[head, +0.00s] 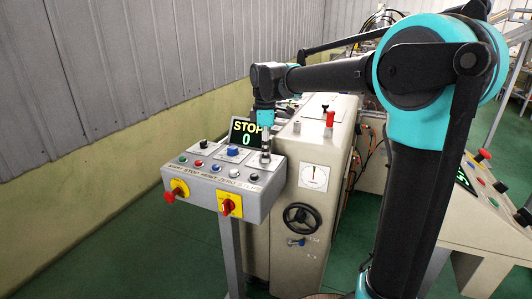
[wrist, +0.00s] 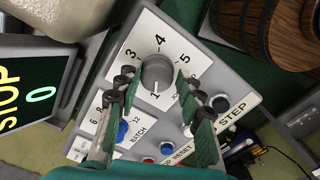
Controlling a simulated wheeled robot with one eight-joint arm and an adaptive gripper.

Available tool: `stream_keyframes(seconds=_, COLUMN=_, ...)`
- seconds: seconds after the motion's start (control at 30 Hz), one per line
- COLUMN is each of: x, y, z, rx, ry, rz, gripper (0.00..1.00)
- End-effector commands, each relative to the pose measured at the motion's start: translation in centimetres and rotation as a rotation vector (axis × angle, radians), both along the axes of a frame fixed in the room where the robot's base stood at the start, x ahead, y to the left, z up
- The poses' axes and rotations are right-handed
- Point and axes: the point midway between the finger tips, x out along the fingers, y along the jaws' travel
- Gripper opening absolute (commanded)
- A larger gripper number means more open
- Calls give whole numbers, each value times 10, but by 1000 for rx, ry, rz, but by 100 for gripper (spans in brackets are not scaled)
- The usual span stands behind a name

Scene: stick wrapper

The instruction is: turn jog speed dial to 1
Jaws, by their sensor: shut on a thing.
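The grey dial (wrist: 157,72) sits on a white plate with 3, 4 and 5 along its upper side. A light mark like a 1 shows at its lower edge; I cannot tell clearly where its pointer stands. Its title is hidden by a finger, so I cannot read whether it says jog speed. My gripper (wrist: 156,78) is shut on this dial, one finger on each side. In the head view my gripper (head: 265,150) points straight down at the right end of the control panel (head: 245,207), covering most of the dial.
The blue batch dial (wrist: 123,130) is close beside the left finger. A black button (wrist: 220,103) and red button (wrist: 148,160) line the panel edge. The display (head: 246,134) reads STOP 0. Red-handled yellow switches (head: 229,206) stick out in front. A beige machine (head: 310,160) stands right.

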Motion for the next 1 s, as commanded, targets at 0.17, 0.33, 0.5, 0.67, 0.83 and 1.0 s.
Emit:
stream_keyframes(seconds=0.17, x=-6, y=3, z=0, rx=4, ry=12, rz=5, gripper=47)
stream_keyframes(seconds=0.33, x=-4, y=2, z=0, rx=3, ry=9, rz=3, gripper=53)
stream_keyframes(seconds=0.5, x=-3, y=1, z=1, rx=3, ry=7, rz=1, gripper=53)
stream_keyframes(seconds=0.67, x=-3, y=1, z=17, rx=3, ry=6, rz=0, gripper=53)
stream_keyframes(seconds=0.83, x=-6, y=0, z=50, rx=3, ry=7, rz=-1, gripper=53)
stream_keyframes(seconds=1.0, x=-8, y=0, z=84, rx=3, ry=7, rz=-2, gripper=53)
